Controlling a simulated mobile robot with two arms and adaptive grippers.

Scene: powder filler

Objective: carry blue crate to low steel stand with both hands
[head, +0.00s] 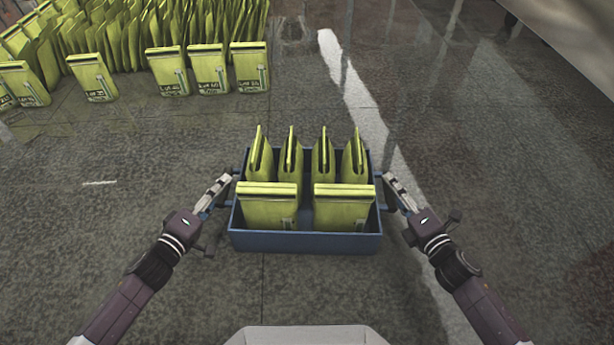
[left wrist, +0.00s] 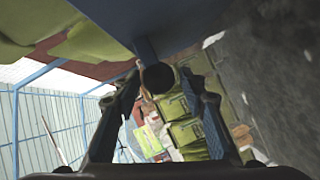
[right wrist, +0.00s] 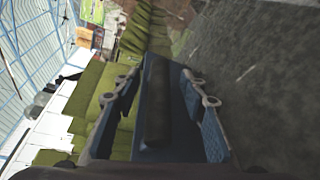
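The blue crate (head: 305,242) is in the middle of the head view, upright, with several yellow-green bags (head: 268,207) standing in it. I cannot tell whether it rests on the floor or is raised. My left gripper (head: 228,182) is at its left side and my right gripper (head: 388,180) at its right side. In the left wrist view, the fingers are apart around a dark handle (left wrist: 157,78). In the right wrist view, the fingers are apart on either side of a dark handle bar (right wrist: 157,100), with gaps beside it. No low steel stand is visible.
Many similar yellow-green bags (head: 95,78) stand in rows on the floor at the back left. A white line (head: 350,85) runs along the dark, shiny floor (head: 480,170) behind the crate. The floor to the right is clear. A pale surface (head: 570,35) shows at the top right.

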